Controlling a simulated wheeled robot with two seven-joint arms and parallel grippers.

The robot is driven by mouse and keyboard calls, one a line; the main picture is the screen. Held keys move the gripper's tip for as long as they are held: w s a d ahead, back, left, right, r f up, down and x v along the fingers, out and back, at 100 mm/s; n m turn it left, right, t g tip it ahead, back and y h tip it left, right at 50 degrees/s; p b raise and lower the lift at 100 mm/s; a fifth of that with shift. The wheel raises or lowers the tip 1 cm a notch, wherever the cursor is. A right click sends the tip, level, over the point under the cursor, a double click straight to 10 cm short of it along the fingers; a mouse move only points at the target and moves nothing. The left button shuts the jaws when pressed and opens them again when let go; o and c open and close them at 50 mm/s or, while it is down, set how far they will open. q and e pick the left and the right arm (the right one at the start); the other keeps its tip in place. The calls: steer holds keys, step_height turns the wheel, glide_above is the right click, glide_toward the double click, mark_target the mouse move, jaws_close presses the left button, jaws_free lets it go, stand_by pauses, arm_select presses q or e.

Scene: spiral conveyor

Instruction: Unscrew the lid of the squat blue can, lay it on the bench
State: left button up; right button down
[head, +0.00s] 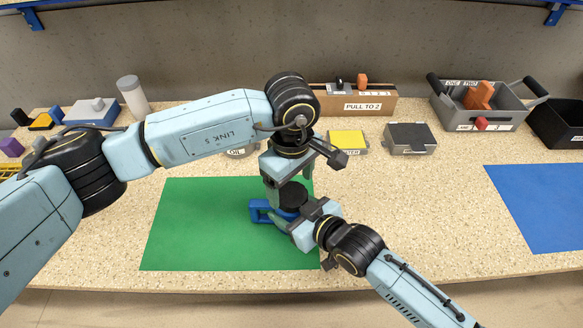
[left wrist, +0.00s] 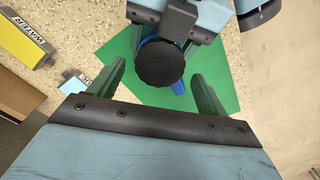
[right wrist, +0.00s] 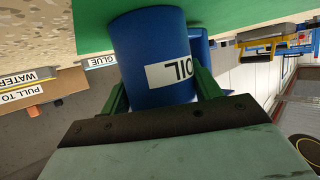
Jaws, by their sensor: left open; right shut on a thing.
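The squat blue can (head: 284,214) stands on the green mat (head: 200,225), with a blue handle at its left. Its round black lid (head: 293,194) is on top and shows from above in the left wrist view (left wrist: 160,62). My left gripper (left wrist: 157,72) is open over the can, with one finger on each side of the lid and gaps visible. My right gripper (right wrist: 160,84) is shut on the can's body, which carries an OIL label (right wrist: 172,72). In the head view, my arms partly hide the can.
Behind the mat are a yellow-topped WATER box (head: 347,140), a dark-topped grey box (head: 410,138) and a cardboard box (head: 375,105) marked PULL TO 2. A grey tote (head: 480,120) and a blue mat (head: 540,205) are right. The green mat's left part and the bench between the mats are clear.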

mark_target(278, 210)
arm_select(q)
steer(key=shift+f, duration=1.45)
steer(key=shift+c, duration=0.5)
steer(key=c, duration=0.9)
steer(key=n, duration=0.6)
steer(key=shift+n, duration=0.3)
steer(key=o, duration=1.1)
steer(key=shift+r, duration=0.1)
